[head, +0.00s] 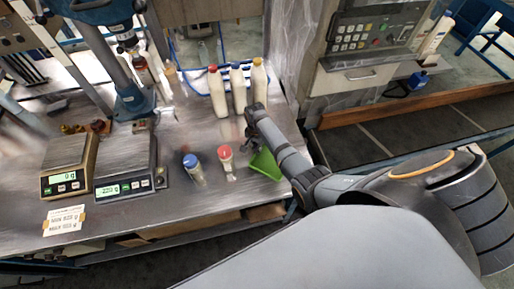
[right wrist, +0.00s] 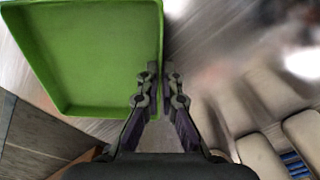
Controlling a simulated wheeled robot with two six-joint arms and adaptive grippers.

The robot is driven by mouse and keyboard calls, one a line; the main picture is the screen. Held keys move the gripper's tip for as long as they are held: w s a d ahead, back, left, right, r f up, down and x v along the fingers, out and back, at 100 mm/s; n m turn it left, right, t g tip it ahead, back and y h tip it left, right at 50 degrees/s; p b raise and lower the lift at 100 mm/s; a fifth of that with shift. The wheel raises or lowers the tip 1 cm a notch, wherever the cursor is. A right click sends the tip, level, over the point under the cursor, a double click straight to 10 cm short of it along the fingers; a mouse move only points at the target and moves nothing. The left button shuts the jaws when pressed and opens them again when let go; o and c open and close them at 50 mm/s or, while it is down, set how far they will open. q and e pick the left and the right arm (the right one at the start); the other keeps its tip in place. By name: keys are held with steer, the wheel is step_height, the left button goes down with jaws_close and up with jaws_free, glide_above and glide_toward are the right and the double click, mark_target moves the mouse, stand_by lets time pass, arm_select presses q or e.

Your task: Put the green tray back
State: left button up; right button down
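The green tray (head: 265,164) is at the right end of the steel table in the head view, partly hidden by my right arm. In the right wrist view the tray (right wrist: 85,55) fills the upper left, with its raised walls showing. My right gripper (head: 250,122) is just above the tray in the head view. In the right wrist view, its fingers (right wrist: 161,78) are nearly together, one on each side of the tray's right wall, and look shut on it. I cannot tell whether the tray touches the table. My left gripper is not in view.
A blue-capped bottle (head: 193,168) and a small red-capped bottle (head: 226,160) stand left of the tray. Two scales (head: 70,165) (head: 126,165) are at left. The table front between scales and bottles is clear.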

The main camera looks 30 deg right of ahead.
steer(key=c, duration=1.5)
jaws_free()
steer(key=shift+r, duration=0.25)
step_height(320, 180, up, 12)
steer(key=shift+w+a+f+b, duration=0.1)
steer(key=shift+w+f+b, duration=0.05)
steer(key=shift+b, duration=0.2)
steer(key=shift+f, duration=0.1)
